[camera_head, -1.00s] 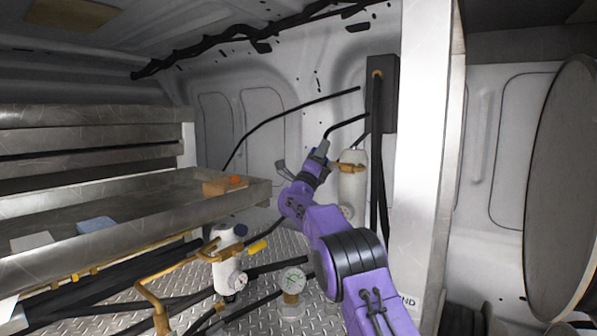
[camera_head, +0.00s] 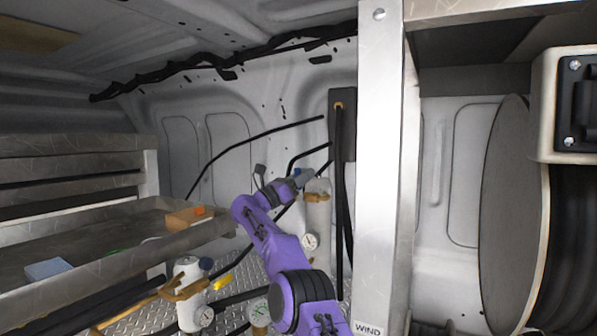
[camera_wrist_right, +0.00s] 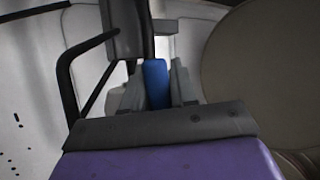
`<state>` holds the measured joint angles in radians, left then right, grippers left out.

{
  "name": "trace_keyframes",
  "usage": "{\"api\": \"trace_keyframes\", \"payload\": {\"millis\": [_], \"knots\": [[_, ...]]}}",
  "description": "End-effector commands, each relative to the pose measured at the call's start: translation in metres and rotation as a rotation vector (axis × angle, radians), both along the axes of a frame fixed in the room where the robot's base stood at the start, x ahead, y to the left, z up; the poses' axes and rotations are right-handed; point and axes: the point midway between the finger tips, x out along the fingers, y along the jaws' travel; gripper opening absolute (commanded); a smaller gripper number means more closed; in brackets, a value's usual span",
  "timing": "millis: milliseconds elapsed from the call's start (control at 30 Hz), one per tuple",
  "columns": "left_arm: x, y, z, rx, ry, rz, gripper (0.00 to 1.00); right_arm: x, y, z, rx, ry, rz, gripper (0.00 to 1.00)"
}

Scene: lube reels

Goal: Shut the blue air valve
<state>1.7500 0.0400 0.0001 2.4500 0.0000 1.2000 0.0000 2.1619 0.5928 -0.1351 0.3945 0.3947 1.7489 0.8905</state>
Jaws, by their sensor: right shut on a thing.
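The blue air valve handle (camera_wrist_right: 156,83) shows in the right wrist view between the two grey fingers of my right gripper (camera_wrist_right: 157,90). The fingers are shut on it. In the head view my right gripper (camera_head: 303,178) is at the top of a white cylindrical unit (camera_head: 317,212) by the back wall. Only a small bit of blue shows there, and the fingers hide most of the handle. My left gripper is in neither view.
A metal upright (camera_head: 378,200) stands close to the right of my arm, with a large reel (camera_head: 508,220) beyond it. A metal tray (camera_head: 100,235) is at left. A white filter unit (camera_head: 190,303) and a gauge (camera_head: 259,311) stand low in front. Black hoses (camera_head: 341,210) hang behind.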

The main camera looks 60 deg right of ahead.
Motion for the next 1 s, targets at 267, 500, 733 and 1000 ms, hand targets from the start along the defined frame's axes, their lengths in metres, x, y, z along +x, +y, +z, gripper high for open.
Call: {"api": "trace_keyframes", "payload": {"millis": [267,500,733,1000], "knots": [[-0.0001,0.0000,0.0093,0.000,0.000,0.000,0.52,-0.0065,-0.0003,0.0000,0.004,-0.094,0.000,0.00],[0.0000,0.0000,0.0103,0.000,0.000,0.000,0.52,-0.0081,-0.0002,-0.0009,0.005,-0.117,0.000,0.00],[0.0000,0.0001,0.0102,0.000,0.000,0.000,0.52,-0.0083,-0.0002,-0.0010,0.004,-0.119,0.000,0.00],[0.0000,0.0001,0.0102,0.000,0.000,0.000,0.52,-0.0081,-0.0001,-0.0007,0.004,-0.118,0.001,0.47]]}}
